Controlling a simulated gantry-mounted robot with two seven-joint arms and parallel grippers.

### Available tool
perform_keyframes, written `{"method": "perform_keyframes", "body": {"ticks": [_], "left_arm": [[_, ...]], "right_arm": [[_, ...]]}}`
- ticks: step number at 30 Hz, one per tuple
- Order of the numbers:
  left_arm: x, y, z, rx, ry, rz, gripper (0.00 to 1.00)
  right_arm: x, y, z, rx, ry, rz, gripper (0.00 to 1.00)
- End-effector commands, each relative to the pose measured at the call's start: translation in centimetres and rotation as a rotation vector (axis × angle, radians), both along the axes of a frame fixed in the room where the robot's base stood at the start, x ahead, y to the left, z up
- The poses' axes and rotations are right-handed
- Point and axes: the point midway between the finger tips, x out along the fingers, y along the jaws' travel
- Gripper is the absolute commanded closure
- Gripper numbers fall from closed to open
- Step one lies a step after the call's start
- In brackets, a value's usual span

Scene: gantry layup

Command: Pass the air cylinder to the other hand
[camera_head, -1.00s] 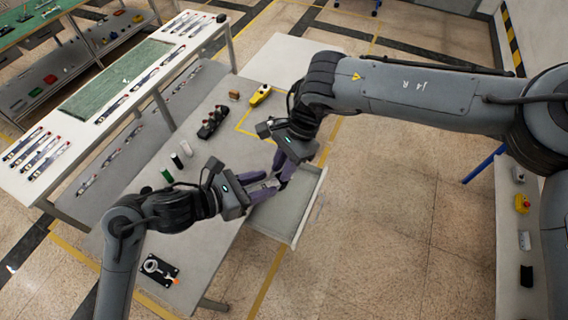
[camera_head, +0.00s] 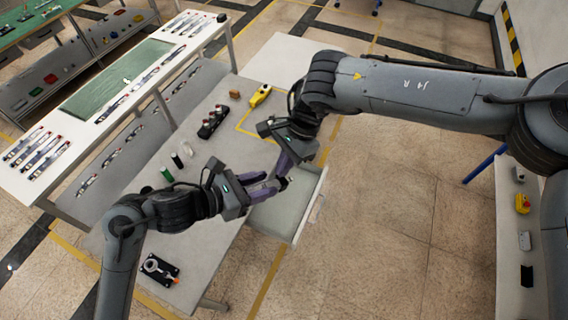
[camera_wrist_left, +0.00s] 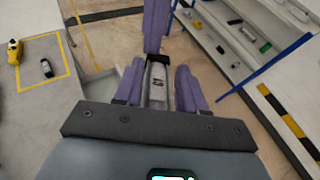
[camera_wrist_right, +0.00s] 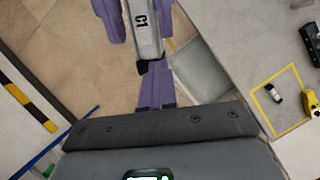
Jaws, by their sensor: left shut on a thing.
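The air cylinder is a slim grey-white body marked C1 with black ends. It shows in the right wrist view (camera_wrist_right: 145,28) and the left wrist view (camera_wrist_left: 157,82). It lies lengthwise between the purple fingers of my left gripper (camera_head: 268,185), which stand on either side of its body; narrow gaps seem to show beside it. My right gripper (camera_head: 284,172) meets it from the opposite end. The right fingers (camera_wrist_right: 156,82) are close together at the cylinder's black end. The exact contact there is partly hidden.

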Motion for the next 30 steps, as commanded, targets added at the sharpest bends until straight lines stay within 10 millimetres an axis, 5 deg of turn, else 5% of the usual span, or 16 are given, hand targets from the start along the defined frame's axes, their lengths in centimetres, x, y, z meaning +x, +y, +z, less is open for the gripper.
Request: {"method": "perform_keyframes", "body": {"ticks": [9,22,30], "left_arm": [[0.01,0.00,0.06,-0.001,0.000,0.000,1.00],[0.01,0.00,0.07,-0.001,0.000,0.000,1.00],[0.01,0.00,0.07,-0.001,0.000,0.000,1.00]], "right_arm": [[0.02,-0.02,0.03,0.000,-0.001,0.000,0.99],[0.01,0.00,0.03,0.000,0.000,0.000,0.34],[0.02,-0.01,0.06,0.000,-0.001,0.000,0.34]]}}
